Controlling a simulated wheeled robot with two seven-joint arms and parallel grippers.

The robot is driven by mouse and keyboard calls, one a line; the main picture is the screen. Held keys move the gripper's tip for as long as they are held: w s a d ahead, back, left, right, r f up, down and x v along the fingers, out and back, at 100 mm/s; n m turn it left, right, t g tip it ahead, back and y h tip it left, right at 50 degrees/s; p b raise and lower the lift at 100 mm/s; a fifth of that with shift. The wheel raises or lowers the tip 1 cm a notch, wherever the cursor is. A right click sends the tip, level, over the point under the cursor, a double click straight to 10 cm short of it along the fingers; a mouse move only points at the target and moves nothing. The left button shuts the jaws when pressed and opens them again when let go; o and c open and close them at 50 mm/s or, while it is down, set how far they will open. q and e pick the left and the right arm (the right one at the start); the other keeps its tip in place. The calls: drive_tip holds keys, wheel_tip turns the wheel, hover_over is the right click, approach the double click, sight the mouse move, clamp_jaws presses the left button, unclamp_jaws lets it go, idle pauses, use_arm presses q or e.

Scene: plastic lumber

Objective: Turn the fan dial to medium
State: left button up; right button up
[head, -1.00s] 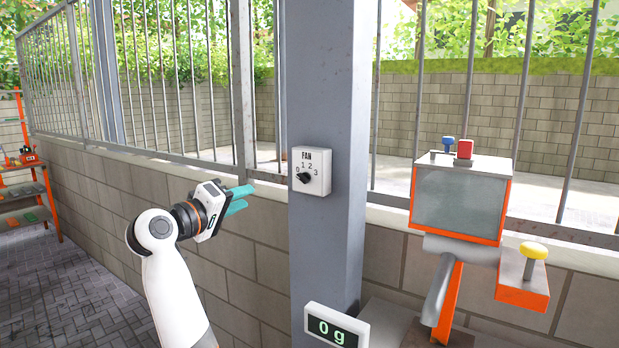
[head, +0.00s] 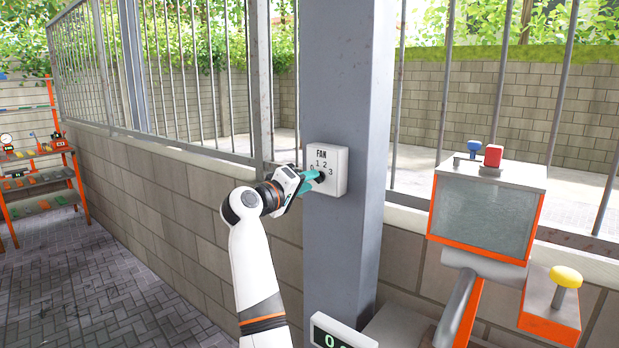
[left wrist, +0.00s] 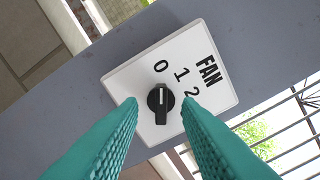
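The white fan box (head: 339,164) is on the grey pillar (head: 345,60), with the numbers 0, 1, 2 and 3 around a black dial. In the left wrist view the dial (left wrist: 160,101) is clear, and its white mark points towards the 0. My left gripper (head: 316,176) is at the front of the box. Its teal fingers are open, with one tip on each side of the dial; contact cannot be told. The 3 is hidden by a finger in the left wrist view. My right gripper is not in view.
An orange-framed machine (head: 485,210) with blue, red and yellow buttons stands right of the pillar. A digital display (head: 340,334) is below the box. A low block wall with a railing runs behind. Orange shelves (head: 40,170) are far left.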

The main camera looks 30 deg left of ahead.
use_arm(q)
drive_tip(key=shift+w+d, duration=0.1)
drive_tip(key=shift+w, duration=0.55)
clamp_jaws()
